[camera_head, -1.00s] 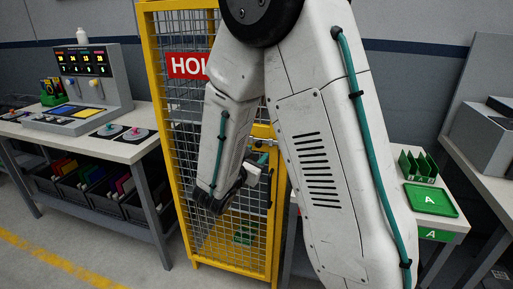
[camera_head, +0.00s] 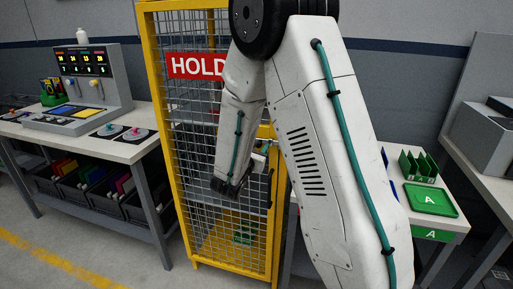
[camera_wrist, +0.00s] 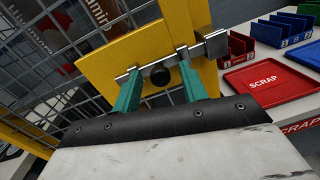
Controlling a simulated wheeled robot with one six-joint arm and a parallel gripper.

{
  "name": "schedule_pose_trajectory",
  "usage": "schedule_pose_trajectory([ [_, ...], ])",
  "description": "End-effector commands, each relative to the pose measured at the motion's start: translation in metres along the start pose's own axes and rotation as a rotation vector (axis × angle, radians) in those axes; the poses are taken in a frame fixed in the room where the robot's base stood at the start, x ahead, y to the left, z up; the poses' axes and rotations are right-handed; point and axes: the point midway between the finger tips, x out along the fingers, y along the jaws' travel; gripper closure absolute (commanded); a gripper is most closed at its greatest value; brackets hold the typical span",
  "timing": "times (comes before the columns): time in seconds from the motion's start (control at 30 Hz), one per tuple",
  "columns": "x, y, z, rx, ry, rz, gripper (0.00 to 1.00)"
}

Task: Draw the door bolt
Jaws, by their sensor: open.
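The door bolt (camera_wrist: 147,68) is a silver bar on a yellow plate (camera_wrist: 105,65) in the wrist view. Its round black knob (camera_wrist: 160,76) sticks out from the bar. The right end of the bar is at a grey metal block (camera_wrist: 215,44) on the yellow post. My gripper (camera_wrist: 158,63) is open, with one teal finger left of the knob and one right of it. The fingertips overlap the bar in the picture; I cannot tell whether they touch it. In the head view the yellow mesh door (camera_head: 225,215) stands behind my arm, which hides most of the bolt and gripper.
A red HOLD sign (camera_head: 196,66) hangs on the cage. A bench with a control panel (camera_head: 85,75) stands left. Right of the cage is a table with a green tray (camera_head: 431,199). The wrist view shows a red SCRAP tray (camera_wrist: 266,84) beyond the post.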

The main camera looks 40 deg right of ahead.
Motion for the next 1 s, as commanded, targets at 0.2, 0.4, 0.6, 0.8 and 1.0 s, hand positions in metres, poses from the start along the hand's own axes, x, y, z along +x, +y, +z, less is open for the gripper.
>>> schedule_pose_trajectory([
  [0.2,0.0,0.0,0.0,0.0,0.0,0.0,1.0],
  [0.4,-0.001,0.005,-0.001,0.001,0.0,0.001,1.0],
  [0.6,-0.003,0.035,-0.006,0.002,0.0,0.003,1.0],
  [0.8,-0.004,0.041,-0.007,0.0,0.001,0.003,1.0],
  [1.0,-0.005,0.043,-0.007,0.001,0.001,0.006,0.57],
])
